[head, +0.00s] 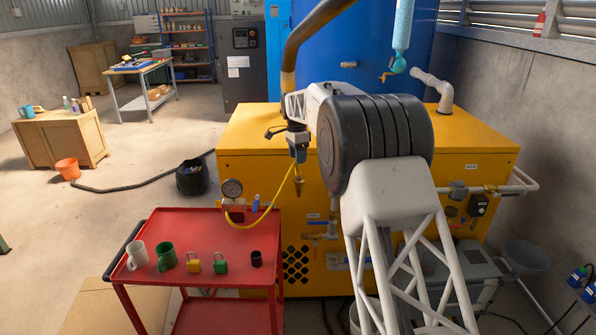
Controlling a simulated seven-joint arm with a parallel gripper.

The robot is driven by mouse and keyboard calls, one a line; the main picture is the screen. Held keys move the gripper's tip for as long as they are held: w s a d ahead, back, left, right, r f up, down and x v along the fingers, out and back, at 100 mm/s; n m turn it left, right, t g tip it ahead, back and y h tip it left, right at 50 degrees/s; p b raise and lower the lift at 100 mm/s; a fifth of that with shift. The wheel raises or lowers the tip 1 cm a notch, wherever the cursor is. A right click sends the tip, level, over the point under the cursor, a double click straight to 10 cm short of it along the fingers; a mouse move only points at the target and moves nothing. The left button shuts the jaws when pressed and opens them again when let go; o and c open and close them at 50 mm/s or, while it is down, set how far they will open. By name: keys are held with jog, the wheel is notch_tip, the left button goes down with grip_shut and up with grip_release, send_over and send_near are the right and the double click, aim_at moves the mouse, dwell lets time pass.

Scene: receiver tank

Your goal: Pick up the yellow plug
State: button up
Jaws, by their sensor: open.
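I cannot make out a clear yellow plug. The small yellow item on the red cart (160,230) is a padlock-shaped piece (193,263) with a shackle, standing between a green mug (166,256) and a green padlock (220,263). A brass-yellow fitting (299,187) hangs under the blue-bowled filter unit (298,153), beside a yellow hose (270,212). My gripper (273,132) is small and dark in the head view, partly hidden by my arm. It is open, above the cart at the yellow cabinet's front, apart from the cart's items.
The yellow cabinet (485,150) and blue tank (350,70) stand behind. The cart's middle is clear.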

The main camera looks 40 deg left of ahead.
aim_at(299, 167)
jog(key=shift+f, duration=0.1)
jog(key=shift+d+f, duration=0.15)
jog(key=shift+f, duration=1.1)
jog(key=shift+d+f, duration=0.1)
jog(key=shift+f, duration=1.15)
jog(key=shift+c, duration=0.2)
grip_shut()
jog(key=shift+r, duration=0.2)
jog(key=shift+s+r, duration=0.1)
jog(key=shift+r, duration=1.55)
jog(key=s+d+r, duration=0.1)
jog(key=s+d, duration=0.8)
jog(key=d, duration=0.3)
jog(key=shift+s+d+r, duration=0.2)
jog(key=shift+s+d, duration=0.1)
jog(key=shift+s, duration=0.05)
